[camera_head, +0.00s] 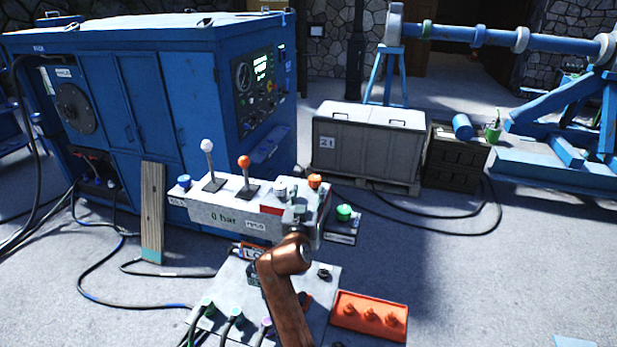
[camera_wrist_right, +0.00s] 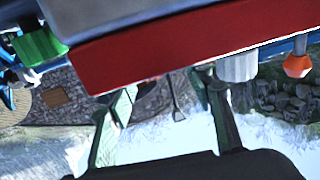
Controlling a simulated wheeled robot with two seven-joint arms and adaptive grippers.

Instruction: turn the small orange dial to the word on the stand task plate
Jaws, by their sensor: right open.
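A control box (camera_head: 225,213) on the stand has a red right end and a "0 bar" label. A small orange knob (camera_head: 315,181), apparently the dial, sits on top at that end. My right gripper (camera_head: 291,197) is just left of it, partly hidden by my copper-coloured arm. In the right wrist view my right gripper (camera_wrist_right: 167,92) is open with nothing between its fingers, below a red face (camera_wrist_right: 190,47). A grey cylinder (camera_wrist_right: 237,68) is by the right finger; an orange knob (camera_wrist_right: 297,66) is farther right. An orange plate (camera_head: 256,250) with partly hidden lettering sits below the box.
A white-knobbed lever (camera_head: 207,147) and an orange-knobbed lever (camera_head: 243,162) rise from the box. A green button (camera_head: 344,212) stands to its right. An orange tray (camera_head: 369,316) lies at front right. Cables cross the left floor; right floor is largely open.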

